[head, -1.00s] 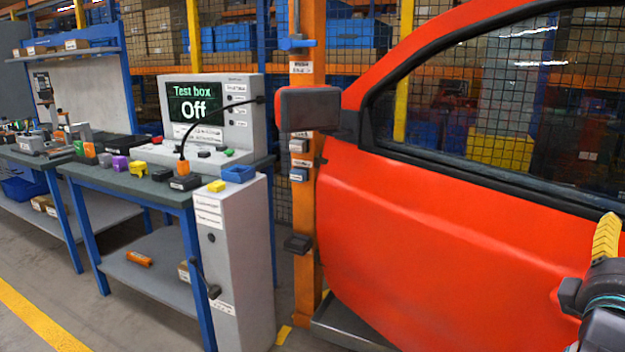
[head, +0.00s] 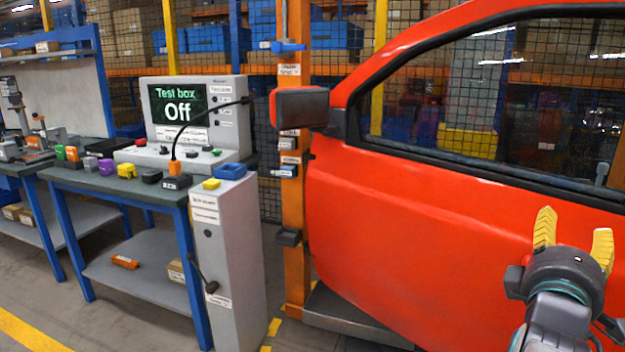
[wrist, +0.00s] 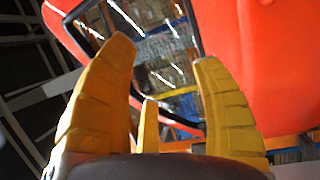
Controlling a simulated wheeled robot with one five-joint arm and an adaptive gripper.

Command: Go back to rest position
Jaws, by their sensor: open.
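My gripper (head: 574,232) is at the lower right of the head view, in front of the red car door (head: 420,240). Its yellow fingers point up and stand apart, with nothing between them. In the wrist view, my gripper (wrist: 165,95) is also open and empty. The red door (wrist: 270,60) and its window fill much of the wrist view behind the fingers. I cannot tell the exact gap between my gripper and the door.
The test box (head: 195,115), reading "Off", stands on a workbench (head: 100,185) with several coloured blocks. A grey cabinet (head: 228,265) stands beside it. An orange post (head: 295,190) is left of the door. Clear floor lies at the lower left.

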